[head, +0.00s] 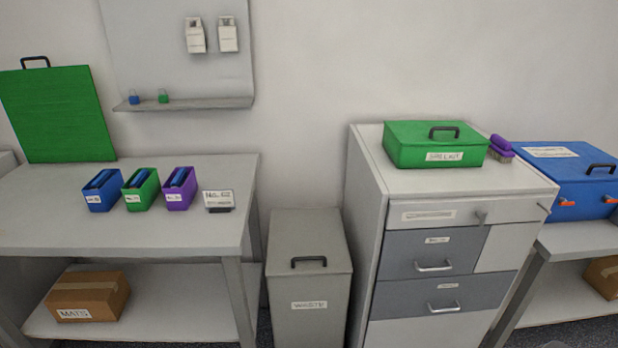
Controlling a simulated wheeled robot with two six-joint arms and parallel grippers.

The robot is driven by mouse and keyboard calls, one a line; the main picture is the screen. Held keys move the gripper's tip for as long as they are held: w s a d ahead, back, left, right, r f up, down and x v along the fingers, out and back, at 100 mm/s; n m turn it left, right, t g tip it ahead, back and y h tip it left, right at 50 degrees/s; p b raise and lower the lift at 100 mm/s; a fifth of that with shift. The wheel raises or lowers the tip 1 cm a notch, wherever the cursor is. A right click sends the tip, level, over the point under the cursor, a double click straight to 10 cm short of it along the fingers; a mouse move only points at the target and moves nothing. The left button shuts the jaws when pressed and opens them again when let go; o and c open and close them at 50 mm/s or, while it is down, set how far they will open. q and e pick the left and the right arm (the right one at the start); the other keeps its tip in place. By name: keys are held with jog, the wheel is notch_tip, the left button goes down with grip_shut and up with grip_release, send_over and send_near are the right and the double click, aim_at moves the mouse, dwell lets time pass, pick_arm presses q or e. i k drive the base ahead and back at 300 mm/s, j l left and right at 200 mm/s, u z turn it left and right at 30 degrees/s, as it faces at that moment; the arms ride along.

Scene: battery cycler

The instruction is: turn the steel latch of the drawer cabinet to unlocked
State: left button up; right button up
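The drawer cabinet (362,230) stands right of centre, light grey with darker grey drawer fronts. A small steel latch (481,217) sits at the right end of its top front panel. The latch is small in this view and I cannot tell whether it is locked or unlocked. The upper dark drawer (405,256) and the lower dark drawer (400,301) have bar handles and look shut. Neither of my grippers is in view.
A green case (410,148) and a purple brush (501,146) lie on the cabinet. A waste bin (308,276) stands left of it. A blue case (570,175) is on the right table. The left table (150,234) holds three coloured boxes. Floor space in front is mostly out of view.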

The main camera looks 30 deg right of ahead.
aim_at(481, 215)
jog(key=z, duration=1.95)
